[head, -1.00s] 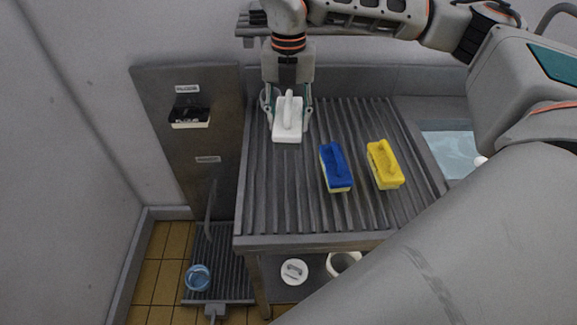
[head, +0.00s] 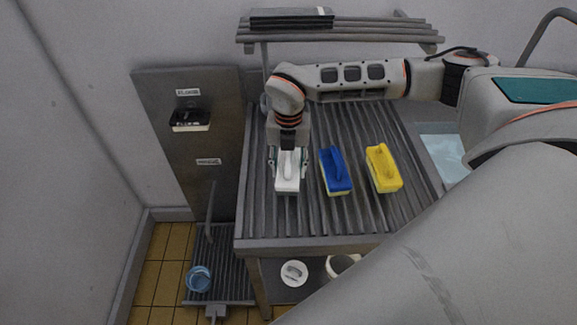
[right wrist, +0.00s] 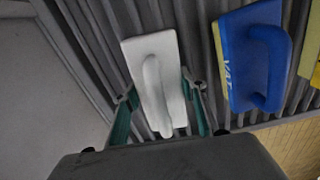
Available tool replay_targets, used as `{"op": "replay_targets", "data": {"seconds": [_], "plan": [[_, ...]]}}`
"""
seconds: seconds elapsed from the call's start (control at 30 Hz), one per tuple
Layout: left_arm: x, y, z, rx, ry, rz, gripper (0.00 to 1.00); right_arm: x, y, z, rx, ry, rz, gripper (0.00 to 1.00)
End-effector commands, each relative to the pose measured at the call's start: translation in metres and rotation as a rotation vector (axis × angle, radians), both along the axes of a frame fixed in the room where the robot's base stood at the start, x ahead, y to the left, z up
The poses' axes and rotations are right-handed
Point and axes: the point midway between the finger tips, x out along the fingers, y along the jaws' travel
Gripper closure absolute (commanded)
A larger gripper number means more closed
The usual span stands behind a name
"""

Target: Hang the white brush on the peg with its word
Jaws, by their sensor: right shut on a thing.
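My right gripper (head: 289,164) is shut on the white brush (head: 287,185), over the left part of the slatted table. In the right wrist view, the fingers (right wrist: 158,92) close on both sides of the white brush (right wrist: 160,55), at its handle end. Whether the brush touches the slats, I cannot tell. No word shows on it. A grey panel (head: 215,90) stands left of the table. It has an upper label (head: 188,92) and a lower label (head: 208,161), both too small to read surely. A black brush (head: 190,118) hangs below the upper label. No peg is clear below the lower one.
A blue brush (head: 335,171) stands close to the right of the white one; it reads "VAT" in the right wrist view. A yellow brush (head: 383,168) is farther right. A rack (head: 380,30) is above the slatted table (head: 262,205). A blue jar (head: 198,279) is on the floor grate.

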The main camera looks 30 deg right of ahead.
Motion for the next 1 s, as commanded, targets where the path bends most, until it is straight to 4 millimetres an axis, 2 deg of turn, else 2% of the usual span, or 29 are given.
{"op": "replay_targets", "data": {"seconds": [0.37, 0.4, 0.47, 0.87, 1.0], "plan": [[-0.003, 0.000, -0.006, -0.002, 0.007, 0.004, 0.60, 0.000, 0.000, -0.005, 0.000, -0.001, 0.000, 0.89], [-0.002, -0.001, -0.004, -0.004, 0.004, 0.003, 0.60, 0.000, 0.000, -0.005, 0.000, 0.000, 0.000, 0.53], [-0.001, -0.002, -0.002, -0.006, 0.002, 0.002, 0.60, 0.000, 0.000, -0.004, 0.001, -0.001, 0.000, 0.42], [0.002, -0.002, 0.003, -0.005, -0.010, -0.001, 0.60, 0.001, 0.000, -0.003, 0.000, -0.002, 0.001, 0.42], [0.003, -0.003, -0.001, -0.005, -0.011, -0.004, 0.60, 0.002, 0.000, 0.015, 0.001, -0.006, 0.001, 0.42]]}}
